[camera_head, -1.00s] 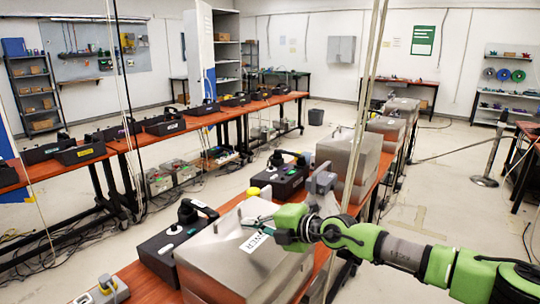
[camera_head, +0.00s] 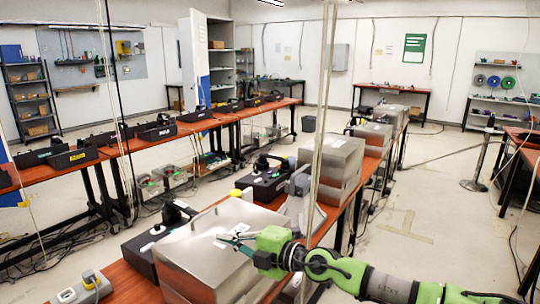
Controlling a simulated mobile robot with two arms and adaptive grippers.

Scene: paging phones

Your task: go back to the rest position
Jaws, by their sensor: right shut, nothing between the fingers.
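My right arm comes in from the lower right, green and grey. Its gripper (camera_head: 238,241) is shut and empty, over the top of the nearest metal box (camera_head: 195,265) on the wooden bench. I cannot tell whether the fingertips touch the box lid. A white label (camera_head: 234,237) on the lid lies partly behind the fingers. My left gripper is not in view.
A black phone unit (camera_head: 140,250) stands left of the nearest box, another (camera_head: 265,182) farther back. More metal boxes (camera_head: 335,150) line the bench. A vertical pole (camera_head: 318,150) rises close to my right arm. Open floor (camera_head: 410,260) lies to the right.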

